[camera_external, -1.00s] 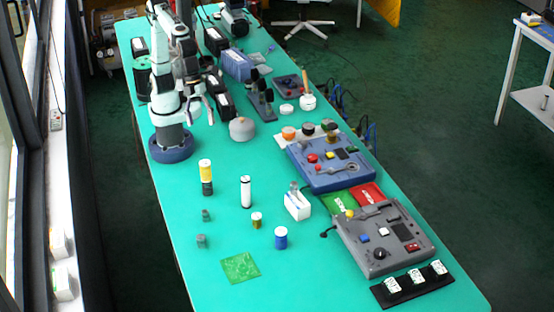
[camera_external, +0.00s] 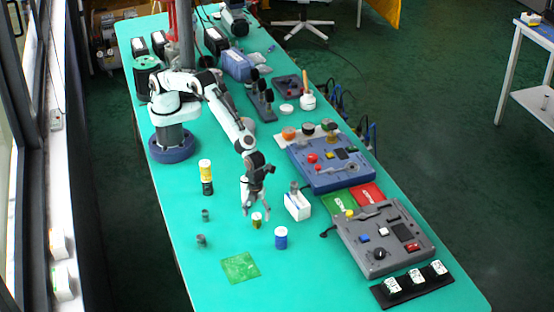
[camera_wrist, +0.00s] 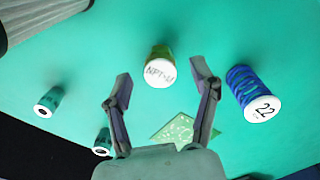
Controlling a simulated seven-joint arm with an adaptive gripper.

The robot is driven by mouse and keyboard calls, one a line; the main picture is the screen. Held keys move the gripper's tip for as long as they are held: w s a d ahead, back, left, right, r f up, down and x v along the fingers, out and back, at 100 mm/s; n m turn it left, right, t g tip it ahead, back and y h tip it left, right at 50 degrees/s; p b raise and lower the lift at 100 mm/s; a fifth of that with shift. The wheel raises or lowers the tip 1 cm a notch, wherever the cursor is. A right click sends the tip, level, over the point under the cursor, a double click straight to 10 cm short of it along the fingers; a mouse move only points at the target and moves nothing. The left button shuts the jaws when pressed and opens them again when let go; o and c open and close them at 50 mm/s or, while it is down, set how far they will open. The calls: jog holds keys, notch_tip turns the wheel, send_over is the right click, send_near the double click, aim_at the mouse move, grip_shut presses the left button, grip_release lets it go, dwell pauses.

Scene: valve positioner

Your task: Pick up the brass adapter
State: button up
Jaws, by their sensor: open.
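The brass adapter (camera_external: 257,222) is a short brass-coloured cylinder standing on the green table. In the wrist view the brass adapter (camera_wrist: 160,66) shows a white top marked NPT-M. My gripper (camera_external: 255,208) is just above and close to it, pointing down. In the wrist view my gripper (camera_wrist: 161,88) has its two fingers spread, with the adapter beyond the fingertips and roughly midway between them. Nothing is held. I cannot tell the exact height of the fingertips over the adapter.
A blue cylinder (camera_external: 281,238) marked 22 stands right of the adapter, with a white block (camera_external: 297,205) behind it. Two small grey-green cylinders (camera_external: 201,241) (camera_external: 205,215) stand left. A green board (camera_external: 240,267) lies in front.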

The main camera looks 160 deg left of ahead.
jog(key=shift+f, duration=0.65)
grip_shut()
